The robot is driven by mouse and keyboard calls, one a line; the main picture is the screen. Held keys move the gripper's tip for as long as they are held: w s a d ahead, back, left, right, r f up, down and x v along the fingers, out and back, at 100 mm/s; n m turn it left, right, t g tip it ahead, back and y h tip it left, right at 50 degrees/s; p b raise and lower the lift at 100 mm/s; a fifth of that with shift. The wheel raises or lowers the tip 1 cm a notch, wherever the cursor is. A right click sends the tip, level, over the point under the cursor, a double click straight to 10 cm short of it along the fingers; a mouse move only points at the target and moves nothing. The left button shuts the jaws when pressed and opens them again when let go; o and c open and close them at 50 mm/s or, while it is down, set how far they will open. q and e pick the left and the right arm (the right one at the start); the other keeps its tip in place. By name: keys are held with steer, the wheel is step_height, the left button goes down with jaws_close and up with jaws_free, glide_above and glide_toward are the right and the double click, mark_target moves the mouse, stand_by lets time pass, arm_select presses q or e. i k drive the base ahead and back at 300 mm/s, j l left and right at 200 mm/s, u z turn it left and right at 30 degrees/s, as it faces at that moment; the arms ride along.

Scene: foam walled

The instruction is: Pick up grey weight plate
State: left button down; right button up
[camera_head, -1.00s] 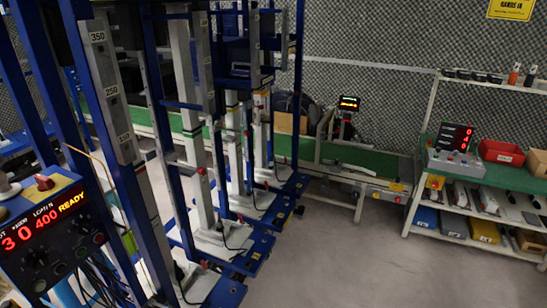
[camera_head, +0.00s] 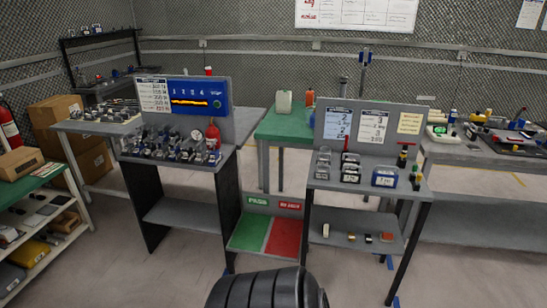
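I cannot pick out the grey weight plate for certain. Several small dark and grey pieces (camera_head: 170,146) stand crowded on the left bench (camera_head: 150,165). Small grey pieces (camera_head: 322,166) stand in short rows on the right bench (camera_head: 400,183), beside a blue box (camera_head: 384,177). They are too small to identify. Neither of my grippers is in view.
A dark ribbed rounded form (camera_head: 258,290) rises at the bottom edge; I cannot tell what it is. A green pad (camera_head: 250,232) and a red pad (camera_head: 284,238) lie low between the benches. A shelf rack (camera_head: 40,220) stands at left. Floor (camera_head: 150,285) in front is clear.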

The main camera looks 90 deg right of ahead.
mark_target(319, 173)
steer(key=z, duration=3.15)
